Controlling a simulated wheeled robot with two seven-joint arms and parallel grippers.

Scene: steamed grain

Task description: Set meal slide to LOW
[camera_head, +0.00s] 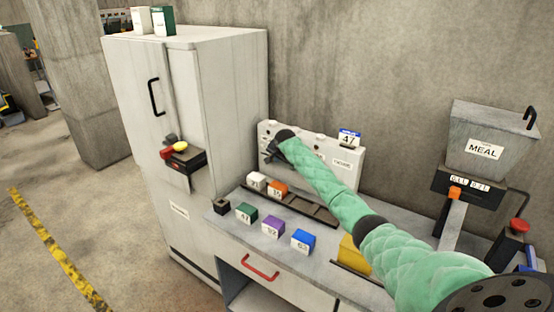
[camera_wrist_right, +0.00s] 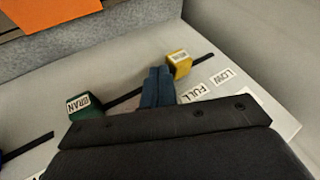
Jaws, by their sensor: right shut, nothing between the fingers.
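In the right wrist view a yellow slide knob (camera_wrist_right: 179,63) stands on a dark slot in a pale panel, with a small label I cannot read. The FULL label (camera_wrist_right: 190,93) is just below it, and the LOW label (camera_wrist_right: 222,76) is further right. My right gripper (camera_wrist_right: 158,80) is shut and empty, its fingers just left of the yellow knob; I cannot tell whether they touch. In the head view my right gripper (camera_head: 270,152) is at the left part of the white wall panel (camera_head: 345,161), whose knobs are hidden there. My left gripper is not in view.
On the counter are a green block (camera_head: 246,212), a purple block (camera_head: 273,227) and a blue block (camera_head: 303,240). A hopper marked MEAL (camera_head: 490,125) stands right; a tall cabinet (camera_head: 225,100) stands left.

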